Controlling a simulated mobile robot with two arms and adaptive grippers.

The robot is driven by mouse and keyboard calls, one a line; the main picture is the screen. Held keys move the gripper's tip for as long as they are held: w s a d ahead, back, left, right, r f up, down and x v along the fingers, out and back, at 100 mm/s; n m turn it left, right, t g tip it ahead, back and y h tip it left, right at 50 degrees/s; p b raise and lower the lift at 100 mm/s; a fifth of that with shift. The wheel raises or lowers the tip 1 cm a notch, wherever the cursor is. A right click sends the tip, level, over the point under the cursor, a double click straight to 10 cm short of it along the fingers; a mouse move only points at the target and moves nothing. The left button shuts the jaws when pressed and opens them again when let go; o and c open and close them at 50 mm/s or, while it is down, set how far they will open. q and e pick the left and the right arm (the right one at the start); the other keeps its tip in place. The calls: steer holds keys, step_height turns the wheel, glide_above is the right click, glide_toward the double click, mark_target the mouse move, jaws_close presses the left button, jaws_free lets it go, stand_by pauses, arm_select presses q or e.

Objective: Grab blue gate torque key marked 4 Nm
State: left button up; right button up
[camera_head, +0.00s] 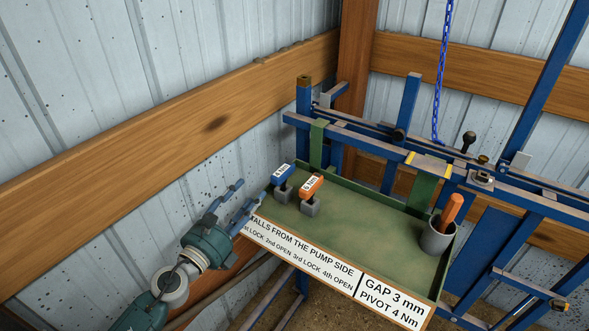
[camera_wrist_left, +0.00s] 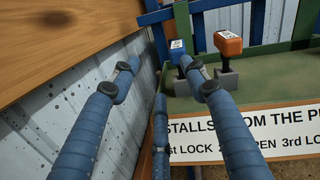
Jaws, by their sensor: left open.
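The blue torque key (camera_head: 284,175) stands upright in a grey holder at the left end of the green tray (camera_head: 345,220). Its white label seems to read 4 Nm, but it is small. An orange key (camera_head: 311,187) with a similar label stands just right of it. My left gripper (camera_head: 251,189) is open and empty, just left of the blue key. In the left wrist view the blue key (camera_wrist_left: 178,48) shows beyond the fingers (camera_wrist_left: 162,68), near the right fingertip, which partly covers its lower part. Contact cannot be told. My right gripper is out of view.
A grey cup (camera_head: 437,239) with an orange-handled tool (camera_head: 453,208) stands at the tray's right end. A lettered white sign (camera_head: 330,270) runs along the front edge. The corrugated wall and wooden beam (camera_head: 215,122) are close behind my left gripper. Blue rails stand behind the tray.

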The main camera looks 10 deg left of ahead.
mark_target(272, 180)
arm_select(q)
steer(key=m, duration=0.1)
steer(key=w+d+m+h, duration=0.1)
steer(key=m, duration=0.1)
steer(key=d+m+g+h, duration=0.1)
steer(key=shift+w+r+m, duration=0.15)
steer(key=shift+w+m, duration=0.1)
steer(key=shift+m, duration=0.15)
steer(key=p+x, duration=0.1)
steer(key=x, duration=0.9)
steer(key=shift+w+d, duration=0.15)
steer(key=shift+d, duration=0.3)
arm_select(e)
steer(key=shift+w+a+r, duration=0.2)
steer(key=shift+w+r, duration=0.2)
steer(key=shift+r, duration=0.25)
arm_select(q)
steer(key=shift+a, duration=0.1)
steer(key=shift+c, duration=1.3)
jaws_close()
